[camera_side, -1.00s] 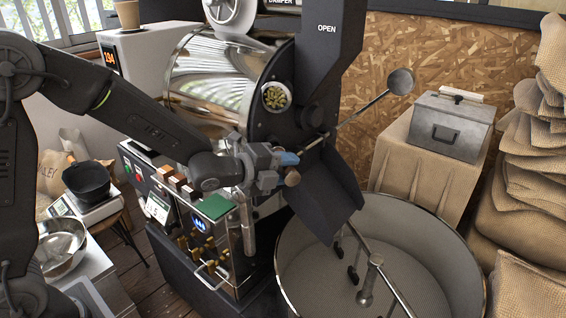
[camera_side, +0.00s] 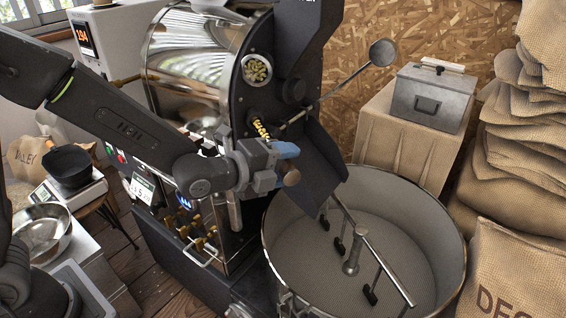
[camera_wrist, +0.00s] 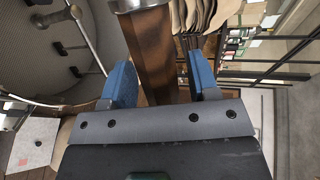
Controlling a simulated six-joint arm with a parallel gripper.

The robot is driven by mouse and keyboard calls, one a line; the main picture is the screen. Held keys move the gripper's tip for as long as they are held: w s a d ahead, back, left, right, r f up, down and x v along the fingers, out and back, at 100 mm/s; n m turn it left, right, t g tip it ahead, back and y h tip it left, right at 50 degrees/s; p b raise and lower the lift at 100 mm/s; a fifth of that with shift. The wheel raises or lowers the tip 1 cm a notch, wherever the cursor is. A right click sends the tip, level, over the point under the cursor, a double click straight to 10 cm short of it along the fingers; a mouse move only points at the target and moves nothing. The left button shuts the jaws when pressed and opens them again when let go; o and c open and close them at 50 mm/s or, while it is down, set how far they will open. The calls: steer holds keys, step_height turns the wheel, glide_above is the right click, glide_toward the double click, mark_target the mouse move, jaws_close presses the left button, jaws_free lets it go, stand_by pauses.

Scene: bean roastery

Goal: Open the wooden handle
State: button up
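The wooden handle (camera_side: 292,178) sits low on the dark front of the roaster, its rounded end showing just below my gripper (camera_side: 284,151). In the wrist view the handle (camera_wrist: 155,60) is a long brown wooden bar with a metal collar (camera_wrist: 138,4) at the top. It lies between the two blue fingers of my gripper (camera_wrist: 160,80), which are close in on both sides; finger contact is hard to see. My gripper hides much of the handle's mount.
The dark chute (camera_side: 318,155) slopes down right beside my gripper. Below it is the round cooling tray (camera_side: 400,240) with stirring arms. A metal rod with a round end (camera_side: 382,52) sticks out to the right. A grey box (camera_side: 432,95) and burlap sacks (camera_side: 515,200) stand at right.

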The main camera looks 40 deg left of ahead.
steer(key=shift+v, duration=3.75)
